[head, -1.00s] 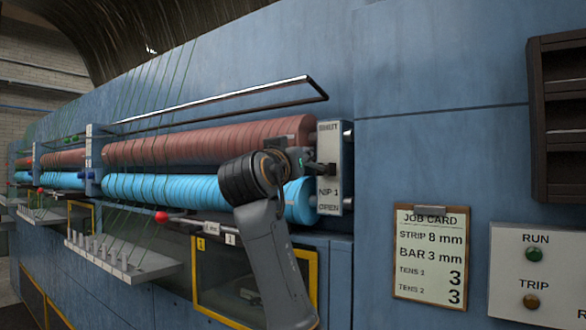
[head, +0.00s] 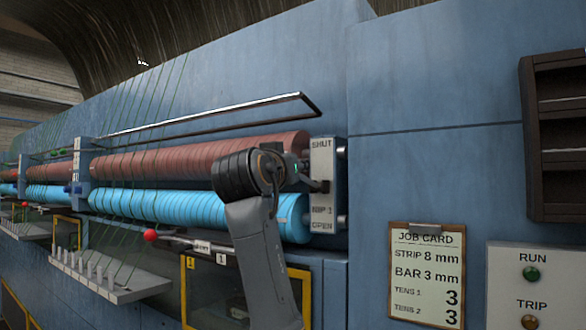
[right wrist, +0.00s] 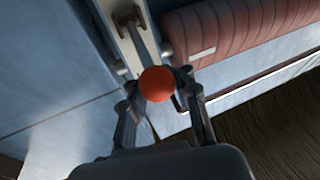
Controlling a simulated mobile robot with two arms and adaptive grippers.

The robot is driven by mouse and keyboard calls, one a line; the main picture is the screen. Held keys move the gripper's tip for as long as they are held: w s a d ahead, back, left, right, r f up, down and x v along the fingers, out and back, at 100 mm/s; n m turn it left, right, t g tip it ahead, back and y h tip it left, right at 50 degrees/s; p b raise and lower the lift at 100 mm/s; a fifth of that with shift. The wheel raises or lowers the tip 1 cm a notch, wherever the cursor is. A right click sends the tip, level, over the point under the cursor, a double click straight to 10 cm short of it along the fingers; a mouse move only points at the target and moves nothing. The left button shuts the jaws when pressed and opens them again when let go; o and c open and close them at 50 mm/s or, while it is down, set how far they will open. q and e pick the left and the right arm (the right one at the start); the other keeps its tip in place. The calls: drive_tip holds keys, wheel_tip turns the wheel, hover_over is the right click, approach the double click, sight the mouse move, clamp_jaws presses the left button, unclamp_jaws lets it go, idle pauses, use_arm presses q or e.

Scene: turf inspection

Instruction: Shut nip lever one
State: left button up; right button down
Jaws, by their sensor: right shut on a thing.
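The nip plate (head: 322,164), marked SHUT at its top, NIP 1 and OPEN at its bottom, stands at the right end of the rollers. In the right wrist view the nip lever (right wrist: 143,40) runs from the plate to a round red knob (right wrist: 157,84). My right gripper (right wrist: 160,88) is shut on this knob, one finger on each side. In the head view my right gripper (head: 304,172) is beside the plate near the SHUT end; my wrist hides the knob there. My left gripper is in neither view.
A red-brown roller (head: 200,158) lies above a blue roller (head: 190,206), left of the plate. A metal bar (head: 215,112) juts out above them. Another red ball (head: 151,235) sticks out below. A job card (head: 427,275) and RUN/TRIP panel (head: 530,285) are at right.

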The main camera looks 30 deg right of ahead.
drive_tip(key=shift+s+r, duration=0.1)
drive_tip(key=shift+r, duration=0.1)
idle(0.5)
drive_tip(key=c, duration=1.5)
unclamp_jaws()
drive_tip(key=o, duration=0.5)
drive_tip(key=shift+s+a, duration=0.25)
drive_tip(key=shift+s+r, duration=0.1)
drive_tip(key=shift+f, duration=0.2)
drive_tip(key=shift+s+a, duration=0.1)
drive_tip(key=shift+a, duration=0.25)
drive_tip(key=v, duration=1.1)
drive_tip(key=shift+s, duration=0.2)
drive_tip(key=shift+a, duration=0.1)
